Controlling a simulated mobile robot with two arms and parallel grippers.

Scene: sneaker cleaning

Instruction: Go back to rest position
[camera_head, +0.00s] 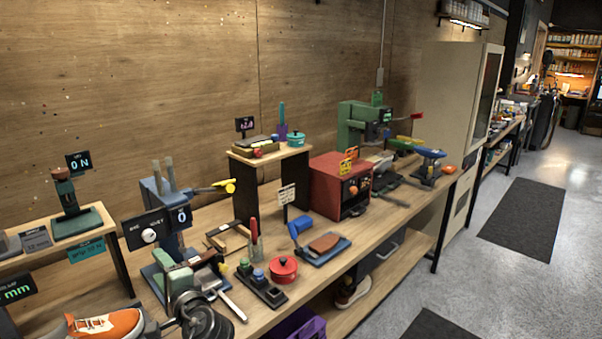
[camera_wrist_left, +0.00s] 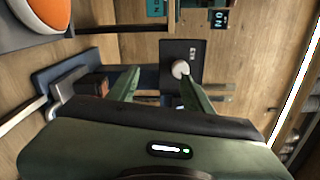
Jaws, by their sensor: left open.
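My left gripper (camera_head: 186,260) is in the lower left of the head view, above the near end of the bench. In the left wrist view its two green fingers (camera_wrist_left: 160,72) stand apart with nothing held between them. An orange sneaker with a white sole (camera_head: 108,324) is at the bottom left, partly cut off by the picture edge. An orange and white round shape (camera_wrist_left: 50,12) shows at the top left of the wrist view. My right gripper is not in view.
Dark floor mats (camera_head: 523,215) lie on the open floor at right.

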